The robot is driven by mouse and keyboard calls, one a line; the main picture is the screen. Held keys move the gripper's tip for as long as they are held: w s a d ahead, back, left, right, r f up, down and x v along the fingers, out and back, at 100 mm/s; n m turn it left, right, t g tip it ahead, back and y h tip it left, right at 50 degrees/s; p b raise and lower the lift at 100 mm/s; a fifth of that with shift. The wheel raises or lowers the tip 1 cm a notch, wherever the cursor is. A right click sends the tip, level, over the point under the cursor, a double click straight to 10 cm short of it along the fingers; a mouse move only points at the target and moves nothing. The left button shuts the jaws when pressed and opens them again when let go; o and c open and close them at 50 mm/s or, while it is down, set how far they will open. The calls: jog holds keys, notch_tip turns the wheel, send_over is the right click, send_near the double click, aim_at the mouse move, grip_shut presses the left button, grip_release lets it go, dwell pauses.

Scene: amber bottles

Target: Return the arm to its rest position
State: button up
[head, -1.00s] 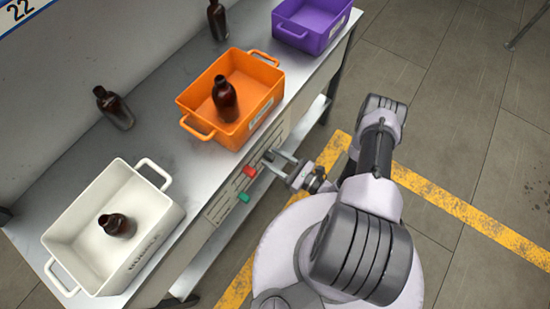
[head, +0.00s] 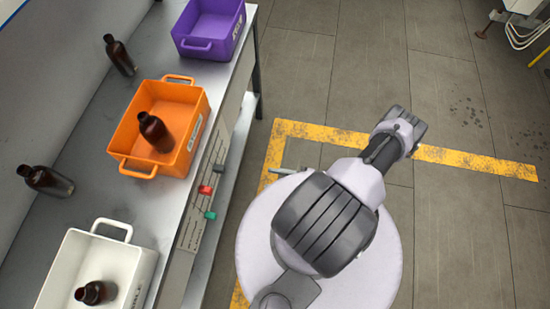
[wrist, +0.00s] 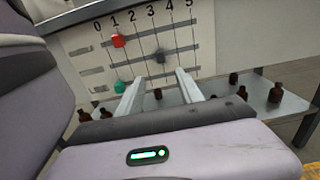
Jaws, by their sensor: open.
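My gripper (wrist: 158,88) is open and empty in the wrist view, its two pale fingers spread in front of the bench's front panel. In the head view only a small tip of it (head: 284,171) shows past my arm, above the floor beside the bench. My arm is folded over my round base, and most of the wrist is hidden behind it. Nothing is held.
The bench (head: 83,128) on the left carries white (head: 137,257), orange (head: 193,91) and purple (head: 240,22) crates. Amber bottles stand in the white and orange crates, others behind. Red and green sliders (wrist: 118,40) mark the panel.

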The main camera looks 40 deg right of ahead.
dwell(0.4)
jog(key=w+d+r+n+g+y, duration=0.25)
jog(key=d+r+n+g, duration=0.25)
jog(key=r+n+g, duration=0.3)
jog(key=w+a+r+n+g+h, duration=0.2)
jog(key=w+r+n+g, duration=0.1)
jog(key=r, duration=0.6)
jog(key=w+a+r+n+g+h, duration=0.2)
jog(key=w+r+n+g, duration=0.15)
jog(key=r, duration=0.55)
jog(key=s+a+r+n+t+h, duration=0.2)
jog(key=s+a+r+n+h, duration=0.1)
jog(key=a+r, duration=0.4)
jog(key=s+a+r+n+t+h, duration=0.3)
jog(key=a+r+n, duration=0.4)
jog(key=r, duration=0.7)
jog(key=shift+s+a+t+h, duration=0.35)
jog(key=shift+s+a+h, duration=0.2)
jog(key=shift+s, duration=0.35)
jog(key=shift+r, duration=0.1)
